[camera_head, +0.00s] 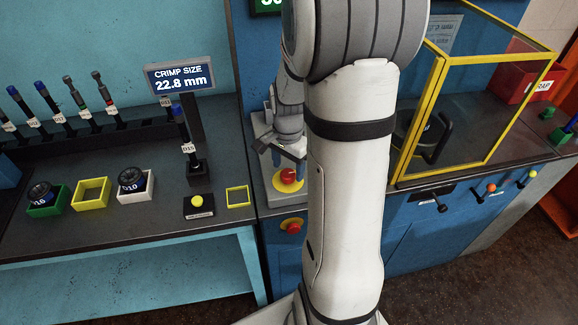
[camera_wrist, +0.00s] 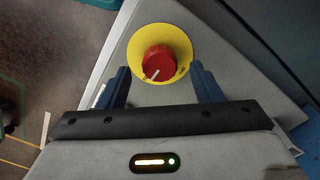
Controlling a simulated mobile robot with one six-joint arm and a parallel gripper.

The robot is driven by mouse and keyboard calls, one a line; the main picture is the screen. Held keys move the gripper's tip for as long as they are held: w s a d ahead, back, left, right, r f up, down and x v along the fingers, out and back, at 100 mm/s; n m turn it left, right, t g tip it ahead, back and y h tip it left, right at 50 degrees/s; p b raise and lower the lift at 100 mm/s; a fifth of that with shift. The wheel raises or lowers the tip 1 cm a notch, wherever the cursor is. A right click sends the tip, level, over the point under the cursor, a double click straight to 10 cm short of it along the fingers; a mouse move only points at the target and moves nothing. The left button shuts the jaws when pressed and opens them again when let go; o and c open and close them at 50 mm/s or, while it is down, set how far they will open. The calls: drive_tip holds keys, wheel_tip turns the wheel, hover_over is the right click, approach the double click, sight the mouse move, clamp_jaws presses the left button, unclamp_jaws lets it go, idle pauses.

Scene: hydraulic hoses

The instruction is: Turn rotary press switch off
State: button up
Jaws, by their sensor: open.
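The rotary press switch is a red knob (camera_head: 288,175) on a yellow disc, set on a light grey panel beside my arm in the head view. In the wrist view the red knob (camera_wrist: 158,62) sits in the middle of the yellow disc (camera_wrist: 160,38), with a white pointer line toward its lower left. My gripper (camera_wrist: 158,82) is open, with one blue finger on each side of the knob. The fingertips appear level with the disc's lower part, and no contact with the knob shows. In the head view my gripper (camera_head: 288,157) is just above the switch, partly hidden by my arm.
Another red button (camera_head: 292,226) on yellow sits on the blue front below. A yellow-framed clear guard (camera_head: 470,100) stands right of my arm. A crimp size display (camera_head: 180,78) on a post and a yellow button (camera_head: 197,201) are to the left.

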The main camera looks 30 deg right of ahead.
drive_tip(key=shift+f, duration=0.8)
drive_tip(key=shift+s, duration=0.1)
drive_tip(key=shift+c, duration=0.6)
